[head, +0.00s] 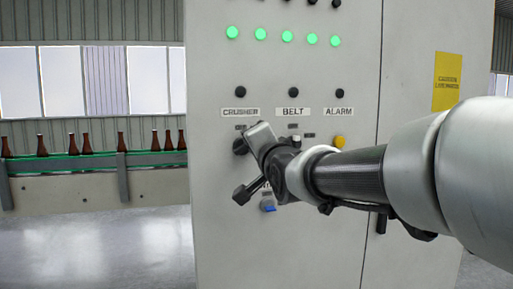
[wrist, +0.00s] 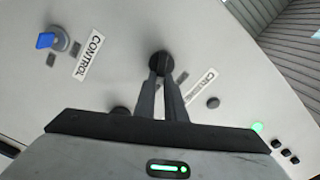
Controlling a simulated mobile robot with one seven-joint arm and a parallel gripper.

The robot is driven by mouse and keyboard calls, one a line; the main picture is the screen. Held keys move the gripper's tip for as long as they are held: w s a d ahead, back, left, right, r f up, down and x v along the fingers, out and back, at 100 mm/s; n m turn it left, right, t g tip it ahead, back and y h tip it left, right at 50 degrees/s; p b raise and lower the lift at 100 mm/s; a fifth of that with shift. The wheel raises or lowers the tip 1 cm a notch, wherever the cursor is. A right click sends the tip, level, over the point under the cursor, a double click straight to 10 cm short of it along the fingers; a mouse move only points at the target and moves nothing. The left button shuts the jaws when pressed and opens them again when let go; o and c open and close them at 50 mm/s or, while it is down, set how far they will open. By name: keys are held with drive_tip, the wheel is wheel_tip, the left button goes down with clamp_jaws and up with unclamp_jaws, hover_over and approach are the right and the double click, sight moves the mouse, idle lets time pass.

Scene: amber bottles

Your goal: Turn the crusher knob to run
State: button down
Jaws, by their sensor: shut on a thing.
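The crusher knob (head: 240,147) is a round black knob on the grey cabinet, below the "CRUSHER" label (head: 240,112). It also shows in the wrist view (wrist: 160,63), at the tips of my fingers. My gripper (wrist: 162,80) is shut on the knob, its two dark fingers close together. In the head view my gripper's body hides part of the area right of the knob. I cannot read which way the knob points.
The cabinet also bears the "BELT" label (head: 293,111), the "ALARM" label (head: 338,111), a yellow button (head: 340,142), a blue key switch (head: 268,207) and a row of lit green lamps (head: 287,36). Brown bottles (head: 86,144) stand on a conveyor at left.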

drive_tip(key=c, duration=1.8)
unclamp_jaws()
drive_tip(key=p+v, duration=0.1)
drive_tip(key=v, duration=1.6)
drive_tip(key=shift+s+r, duration=0.1)
drive_tip(key=shift+s, duration=0.1)
